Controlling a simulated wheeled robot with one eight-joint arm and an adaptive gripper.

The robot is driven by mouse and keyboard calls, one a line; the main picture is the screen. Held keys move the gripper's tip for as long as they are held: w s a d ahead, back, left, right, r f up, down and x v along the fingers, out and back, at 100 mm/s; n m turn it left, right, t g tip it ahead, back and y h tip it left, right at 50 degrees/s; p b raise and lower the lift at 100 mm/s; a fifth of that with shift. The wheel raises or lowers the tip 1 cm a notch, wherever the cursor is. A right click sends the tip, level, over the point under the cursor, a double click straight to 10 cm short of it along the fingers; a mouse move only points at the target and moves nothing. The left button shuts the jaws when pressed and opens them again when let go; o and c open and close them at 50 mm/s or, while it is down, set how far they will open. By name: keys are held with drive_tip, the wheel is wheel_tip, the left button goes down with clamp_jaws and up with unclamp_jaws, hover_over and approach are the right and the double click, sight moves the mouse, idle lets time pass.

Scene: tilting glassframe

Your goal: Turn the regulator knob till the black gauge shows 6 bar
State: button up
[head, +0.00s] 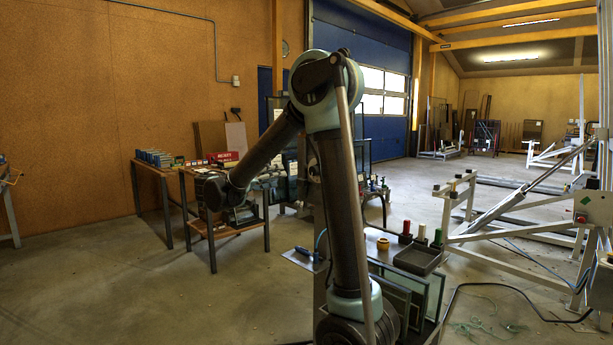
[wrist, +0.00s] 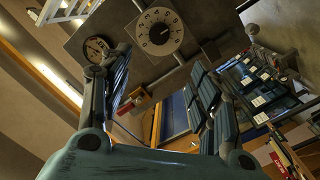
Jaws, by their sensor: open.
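I cannot tell whether this is the regulator knob or another gauge. My gripper (wrist: 160,63) is open and empty, its two fingers spread below the pale dial and apart from it. In the head view I cannot make out the gauge, knob or fingers.
In the head view, a workbench (head: 225,229) with boxes stands left of my arm. A dark tray (head: 418,259) and a yellow roll (head: 383,243) are on a surface at right. A white metal frame (head: 520,240) stands farther right. The floor at front left is clear.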

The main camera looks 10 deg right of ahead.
drive_tip(key=x, duration=1.7)
drive_tip(key=shift+r, duration=0.1)
drive_tip(key=c, duration=1.1)
